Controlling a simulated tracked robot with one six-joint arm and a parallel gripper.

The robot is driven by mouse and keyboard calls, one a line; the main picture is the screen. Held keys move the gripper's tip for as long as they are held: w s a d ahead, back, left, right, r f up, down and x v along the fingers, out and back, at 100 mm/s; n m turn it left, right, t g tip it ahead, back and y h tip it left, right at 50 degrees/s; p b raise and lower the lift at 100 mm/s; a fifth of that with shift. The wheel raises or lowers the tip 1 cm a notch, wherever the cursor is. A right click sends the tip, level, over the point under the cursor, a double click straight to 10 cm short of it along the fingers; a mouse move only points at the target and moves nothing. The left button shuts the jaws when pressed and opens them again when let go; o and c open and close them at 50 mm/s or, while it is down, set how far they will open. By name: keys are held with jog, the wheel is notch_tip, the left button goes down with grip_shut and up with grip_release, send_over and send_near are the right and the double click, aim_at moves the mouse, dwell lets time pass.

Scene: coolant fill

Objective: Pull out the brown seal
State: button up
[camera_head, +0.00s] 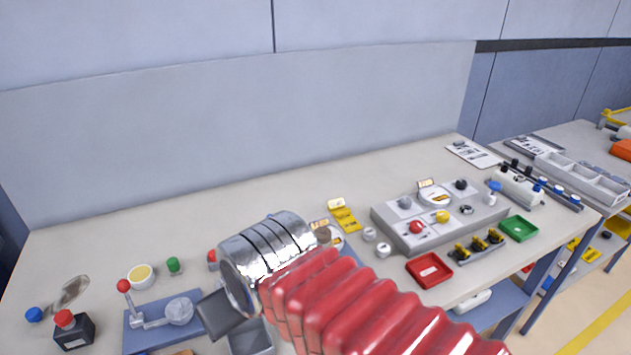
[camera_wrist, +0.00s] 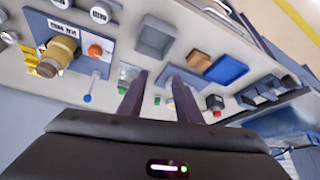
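A small brown round piece (camera_head: 323,234), which looks like the brown seal, shows in the head view just right of my metal wrist. Part of its surroundings is hidden by my arm. In the wrist view a tan-gold cylinder with a brown end (camera_wrist: 47,69) sticks out from a blue panel (camera_wrist: 98,66) at the upper left; the brown end seems to be the seal. My gripper (camera_wrist: 160,80) is open, its two dark fingers apart with nothing between them. It is away from the seal, which lies left of the fingers in the wrist view.
An orange-red knob (camera_wrist: 95,50) sits beside the cylinder. A grey tray (camera_wrist: 157,37), a brown block (camera_wrist: 199,60) and a blue tray (camera_wrist: 226,69) lie to the right. A red tray (camera_head: 429,270) and a grey console (camera_head: 440,222) stand on the bench's right.

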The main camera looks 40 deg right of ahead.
jog(key=shift+w+d, duration=0.1)
jog(key=shift+w, duration=0.3)
jog(key=shift+o, duration=1.4)
jog(key=shift+d+r, duration=0.15)
jog(key=shift+d, duration=0.05)
jog(key=shift+o, duration=0.7)
jog(key=shift+w+d+r, duration=0.15)
jog(key=shift+w+d, duration=0.1)
jog(key=shift+o, duration=1.1)
jog(key=w+d+r+m+g, duration=0.1)
jog(key=w+d+r, duration=0.1)
jog(key=d, duration=0.4)
jog(key=w+d+r+m+g+h, duration=0.1)
jog(key=w+d+r, duration=0.2)
jog(key=d, duration=0.4)
jog(key=shift+w+g, duration=0.3)
jog(key=shift+w, duration=0.25)
jog(key=m+g, duration=0.1)
send_over(323, 233)
jog(key=s, duration=0.2)
jog(key=shift+a+r, duration=0.2)
jog(key=shift+r, duration=0.25)
jog(key=shift+f, duration=0.15)
jog(key=f, duration=0.4)
jog(key=w+f, duration=0.1)
jog(key=f, duration=0.4)
jog(key=w+f, duration=0.1)
jog(key=f, duration=0.3)
jog(key=shift+d+f, duration=0.15)
jog(key=shift+d, duration=0.1)
